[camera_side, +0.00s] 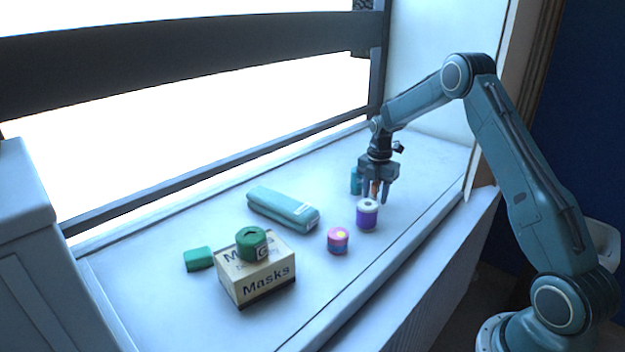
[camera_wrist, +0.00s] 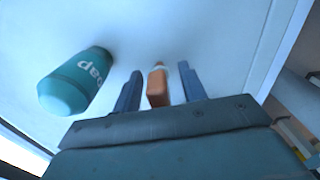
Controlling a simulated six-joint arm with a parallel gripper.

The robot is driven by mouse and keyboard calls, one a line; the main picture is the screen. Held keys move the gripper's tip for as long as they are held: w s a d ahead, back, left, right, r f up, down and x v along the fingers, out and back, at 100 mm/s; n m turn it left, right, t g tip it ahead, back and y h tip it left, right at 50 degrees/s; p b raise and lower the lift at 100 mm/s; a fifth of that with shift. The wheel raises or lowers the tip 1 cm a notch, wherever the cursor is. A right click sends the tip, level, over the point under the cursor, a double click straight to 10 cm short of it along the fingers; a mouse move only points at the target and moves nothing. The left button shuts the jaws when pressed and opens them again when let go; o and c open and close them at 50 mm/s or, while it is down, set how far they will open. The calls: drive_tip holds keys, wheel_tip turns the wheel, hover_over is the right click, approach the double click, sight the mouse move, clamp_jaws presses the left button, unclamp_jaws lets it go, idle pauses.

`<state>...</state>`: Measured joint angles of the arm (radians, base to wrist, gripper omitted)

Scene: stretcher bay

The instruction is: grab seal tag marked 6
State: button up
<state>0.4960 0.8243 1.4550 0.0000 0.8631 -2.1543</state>
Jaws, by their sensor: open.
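A small orange piece (camera_wrist: 158,86) with a pale tip stands or lies between the fingers of my gripper (camera_wrist: 160,88) in the wrist view. It may be the seal tag, but I can read no 6 on it. My gripper is open, with a gap on each side of the orange piece. In the side view my gripper (camera_side: 376,198) points down low over the bench, and a bit of orange (camera_side: 375,187) shows between its fingers, the rest hidden by them.
A teal soap bottle (camera_wrist: 76,82) is left of my fingers in the wrist view and behind my gripper in the side view (camera_side: 355,181). A purple roll (camera_side: 367,217) and pink pot (camera_side: 338,241) stand in front. A Masks box (camera_side: 258,279) carries a green roll (camera_side: 251,245).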

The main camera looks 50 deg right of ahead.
drive_tip(key=shift+f, duration=0.2)
drive_tip(key=shift+c, duration=0.4)
clamp_jaws()
drive_tip(key=shift+r, duration=0.15)
wheel_tip(320, 180, up, 20)
idle(0.8)
idle(0.4)
